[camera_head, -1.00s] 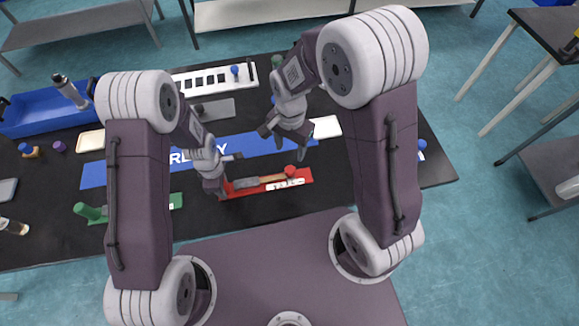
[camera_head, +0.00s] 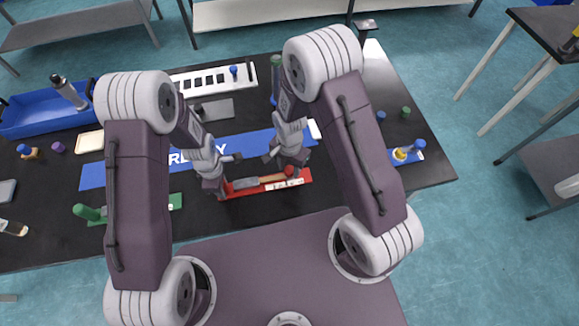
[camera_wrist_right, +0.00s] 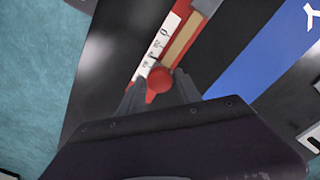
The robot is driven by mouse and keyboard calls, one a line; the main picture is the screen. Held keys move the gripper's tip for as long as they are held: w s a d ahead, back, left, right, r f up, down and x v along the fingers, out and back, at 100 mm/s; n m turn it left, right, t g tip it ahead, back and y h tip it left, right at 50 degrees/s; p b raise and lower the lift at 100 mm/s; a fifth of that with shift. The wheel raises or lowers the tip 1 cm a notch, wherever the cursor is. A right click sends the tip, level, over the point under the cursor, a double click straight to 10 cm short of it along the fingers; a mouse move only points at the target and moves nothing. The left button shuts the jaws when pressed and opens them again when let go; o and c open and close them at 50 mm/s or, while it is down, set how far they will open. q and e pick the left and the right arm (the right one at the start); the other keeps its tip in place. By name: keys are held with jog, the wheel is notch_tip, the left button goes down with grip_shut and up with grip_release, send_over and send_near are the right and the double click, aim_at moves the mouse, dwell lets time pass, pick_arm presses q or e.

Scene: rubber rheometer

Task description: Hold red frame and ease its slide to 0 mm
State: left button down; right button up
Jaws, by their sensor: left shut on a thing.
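The red frame (camera_head: 304,177) lies flat on the black table, with a tan and grey slide strip (camera_head: 270,179) along it and a white scale label. My left gripper (camera_head: 224,188) is shut on the left end of the red frame. My right gripper (camera_head: 286,165) is at the frame's right end, over the red knob. In the right wrist view, the round red knob (camera_wrist_right: 159,80) sits between the two open fingertips, with the white scale (camera_wrist_right: 153,52) beside it. I cannot tell whether the fingers touch the knob. The scale's marks are too small to read.
A blue mat (camera_head: 95,176) with white lettering lies just behind the red frame. A green-handled fixture (camera_head: 90,212) stands to the left, and a blue fixture (camera_head: 410,167) to the right. A blue bin (camera_head: 30,118) is at the back left.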

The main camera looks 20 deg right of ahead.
grip_shut()
jog(key=shift+a, duration=0.1)
dwell(1.1)
